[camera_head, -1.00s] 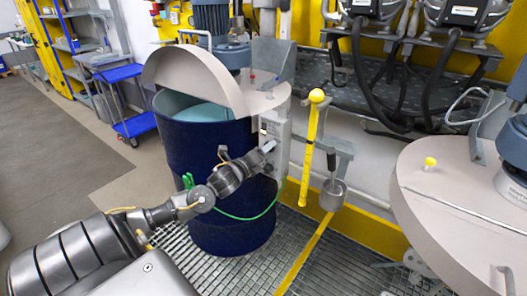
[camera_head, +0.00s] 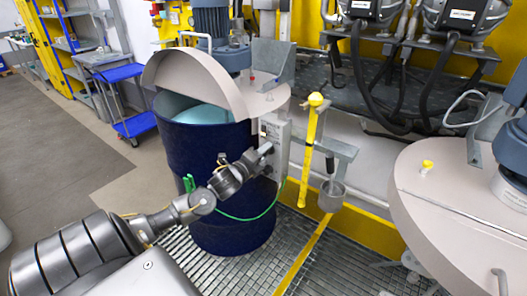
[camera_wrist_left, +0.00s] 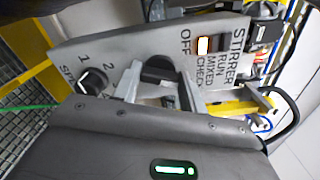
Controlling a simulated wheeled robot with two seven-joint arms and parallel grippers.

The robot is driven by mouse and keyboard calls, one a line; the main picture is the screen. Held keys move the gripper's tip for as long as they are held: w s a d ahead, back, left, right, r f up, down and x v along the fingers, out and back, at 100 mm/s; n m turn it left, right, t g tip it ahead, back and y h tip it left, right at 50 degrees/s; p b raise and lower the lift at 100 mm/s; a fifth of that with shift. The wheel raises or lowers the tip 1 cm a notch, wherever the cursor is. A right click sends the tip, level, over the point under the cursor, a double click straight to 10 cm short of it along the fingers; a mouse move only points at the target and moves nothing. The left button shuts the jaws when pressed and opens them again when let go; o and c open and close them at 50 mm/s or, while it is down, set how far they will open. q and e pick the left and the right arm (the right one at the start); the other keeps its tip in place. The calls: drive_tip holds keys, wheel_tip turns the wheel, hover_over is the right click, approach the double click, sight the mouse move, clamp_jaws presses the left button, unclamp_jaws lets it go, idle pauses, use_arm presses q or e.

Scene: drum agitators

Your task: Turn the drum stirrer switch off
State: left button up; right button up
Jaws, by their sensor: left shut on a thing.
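The dark blue drum (camera_head: 205,165) stands under a beige half-open lid, with a grey control box (camera_head: 276,130) at its right side. In the left wrist view, the panel (camera_wrist_left: 105,48) has a black stirrer switch (camera_wrist_left: 158,70) next to the OFF label. A second dark knob (camera_wrist_left: 92,80), marked 1 and 2, is to its left. My left gripper (camera_head: 267,149) is at the box, its fingers (camera_wrist_left: 158,80) shut on the stirrer switch from both sides. The switch's exact pointing direction is hard to tell. My right gripper is not in view.
A yellow post (camera_head: 310,150) and a bracket with a metal cup (camera_head: 332,195) stand close right of the box. A green cable (camera_head: 240,217) hangs across the drum. A second drum lid (camera_head: 430,195) is at the right. A blue cart (camera_head: 130,100) is behind left.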

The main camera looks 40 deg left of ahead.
use_arm(q)
drive_tip(key=n+p, duration=0.5)
drive_tip(key=n, duration=0.7)
drive_tip(key=shift+f+p, duration=0.1)
drive_tip(key=shift+p, duration=0.3)
drive_tip(key=shift+n, duration=0.3)
drive_tip(key=o, duration=1)
drive_tip(key=shift+s, duration=0.1)
drive_tip(key=shift+s+d+b, duration=0.2)
drive_tip(key=shift+s+b, duration=0.3)
drive_tip(key=shift+s, duration=1.25)
drive_tip(key=shift+s+d+b, duration=0.2)
drive_tip(key=shift+s+b, duration=0.3)
drive_tip(key=shift+s, duration=1.3)
drive_tip(key=shift+s+d+b, duration=0.2)
drive_tip(key=shift+s+b, duration=0.3)
drive_tip(key=shift+s, duration=1.25)
